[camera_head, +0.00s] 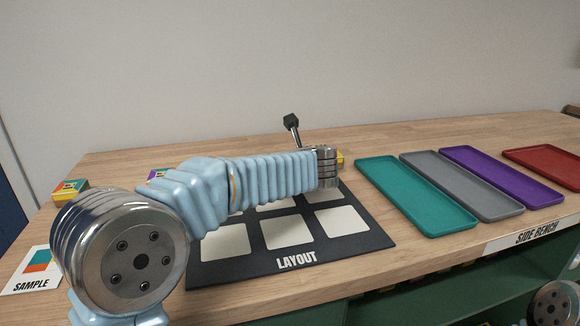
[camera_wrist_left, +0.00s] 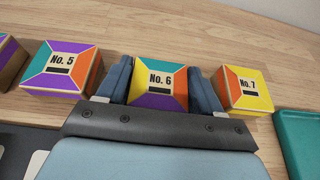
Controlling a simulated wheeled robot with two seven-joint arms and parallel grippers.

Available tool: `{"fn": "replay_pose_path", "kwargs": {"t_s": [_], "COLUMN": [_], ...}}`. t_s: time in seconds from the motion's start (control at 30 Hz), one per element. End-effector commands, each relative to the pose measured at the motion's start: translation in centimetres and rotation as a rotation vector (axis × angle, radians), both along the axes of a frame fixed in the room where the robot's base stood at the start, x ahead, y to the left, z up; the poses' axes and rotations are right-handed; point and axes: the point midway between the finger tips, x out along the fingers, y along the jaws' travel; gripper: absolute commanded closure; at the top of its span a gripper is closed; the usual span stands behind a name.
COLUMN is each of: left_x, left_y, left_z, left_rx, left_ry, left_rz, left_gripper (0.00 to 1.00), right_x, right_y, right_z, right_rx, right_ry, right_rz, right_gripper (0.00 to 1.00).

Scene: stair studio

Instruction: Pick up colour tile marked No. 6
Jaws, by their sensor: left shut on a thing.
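The colour tile marked No. 6 (camera_wrist_left: 160,84) shows in the left wrist view, a block with teal, orange, purple and yellow faces. My left gripper (camera_wrist_left: 161,82) has one finger on each side of it and is shut on it. The tile appears to be at the bench surface; I cannot tell whether it is lifted. In the head view my left arm hides the gripper, and only a yellow bit (camera_head: 340,158) shows behind the wrist. My right gripper is not in view.
Tile No. 5 (camera_wrist_left: 62,70) is close on the left and tile No. 7 (camera_wrist_left: 243,90) close on the right. The black layout board (camera_head: 345,246) has pale squares. Teal (camera_head: 415,195), grey (camera_head: 462,187), purple (camera_head: 502,178) and red (camera_head: 548,165) trays lie to the right.

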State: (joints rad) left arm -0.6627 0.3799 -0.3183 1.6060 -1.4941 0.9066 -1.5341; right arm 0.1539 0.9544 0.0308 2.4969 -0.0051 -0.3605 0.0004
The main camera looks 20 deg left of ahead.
Motion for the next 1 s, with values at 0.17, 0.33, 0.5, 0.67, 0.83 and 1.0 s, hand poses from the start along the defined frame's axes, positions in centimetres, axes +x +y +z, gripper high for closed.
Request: {"fn": "replay_pose_path", "kwargs": {"t_s": [0.17, 0.33, 0.5, 0.67, 0.83, 1.0], "left_x": [0.0, 0.0, 0.0, -0.5, -3.3, -6.6], "left_y": [0.0, 0.0, 0.0, -0.2, -1.0, -2.0], "left_z": [0.0, 0.2, 1.4, 4.0, 7.3, 9.9], "left_rx": [0.000, -0.001, -0.001, -0.003, -0.004, -0.004], "left_ry": [0.000, 0.000, -0.003, -0.005, -0.006, -0.003], "left_rz": [0.000, 0.000, 0.001, -0.001, -0.002, -0.003], "left_gripper": [0.66, 0.66, 0.66, 0.66, 0.66, 0.66], "right_x": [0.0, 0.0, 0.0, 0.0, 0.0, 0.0], "right_y": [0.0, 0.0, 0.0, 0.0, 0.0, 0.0], "right_z": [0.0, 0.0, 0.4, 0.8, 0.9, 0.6], "right_rx": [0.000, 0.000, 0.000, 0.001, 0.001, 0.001], "right_ry": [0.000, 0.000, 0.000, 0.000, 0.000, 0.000], "right_rz": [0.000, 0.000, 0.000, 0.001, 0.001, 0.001], "right_gripper": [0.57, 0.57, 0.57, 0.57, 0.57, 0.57]}}
